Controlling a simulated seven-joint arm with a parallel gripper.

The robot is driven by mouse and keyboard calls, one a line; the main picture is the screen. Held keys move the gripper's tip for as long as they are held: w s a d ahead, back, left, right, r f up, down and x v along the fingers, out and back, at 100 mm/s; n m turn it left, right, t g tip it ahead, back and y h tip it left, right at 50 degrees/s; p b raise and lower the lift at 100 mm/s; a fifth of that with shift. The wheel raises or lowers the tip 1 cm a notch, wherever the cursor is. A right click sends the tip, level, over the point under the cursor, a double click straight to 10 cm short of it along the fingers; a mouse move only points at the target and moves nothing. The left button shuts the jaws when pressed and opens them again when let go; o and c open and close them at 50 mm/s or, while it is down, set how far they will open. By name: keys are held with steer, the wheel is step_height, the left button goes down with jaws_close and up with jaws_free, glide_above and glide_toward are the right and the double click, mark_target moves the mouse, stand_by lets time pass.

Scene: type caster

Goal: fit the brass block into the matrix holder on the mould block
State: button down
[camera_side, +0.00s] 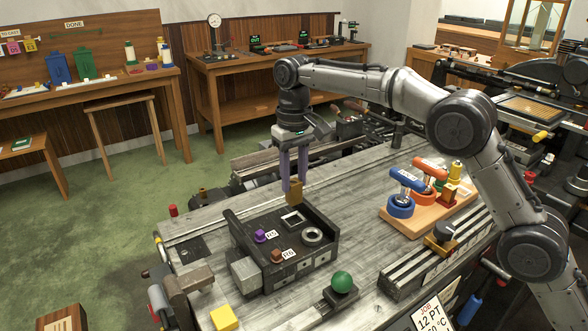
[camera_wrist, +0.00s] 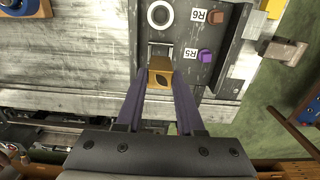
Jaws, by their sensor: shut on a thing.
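My gripper (camera_side: 294,188) is shut on the brass block (camera_side: 294,191). Its purple fingers point down and hold the block above the back edge of the dark mould block (camera_side: 245,238). In the wrist view the brass block (camera_wrist: 160,76) sits between the fingertips, and its face bears a dark leaf-like mark. The matrix holder looks to be the pale-rimmed square opening (camera_side: 292,219) on the mould block. In the wrist view the brass block partly covers this opening (camera_wrist: 160,48). The block is apart from the mould block in the side view.
A round ring (camera_side: 312,236) lies beside the square opening. A purple knob by R5 (camera_side: 260,236) and a brown knob by R6 (camera_side: 277,254) stand on the mould block. A raised dark wall runs along its right side. A green ball knob (camera_side: 342,281) and yellow block (camera_side: 224,318) are in front.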

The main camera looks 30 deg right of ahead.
mark_target(294, 200)
steer(key=shift+f, duration=1.75)
steer(key=shift+f, duration=1.3)
stand_by(0.5)
steer(key=shift+c, duration=2.2)
jaws_free()
steer(key=shift+f, duration=0.1)
step_height(294, 200, up, 12)
steer(key=shift+w+r, duration=0.1)
steer(key=shift+r, duration=0.85)
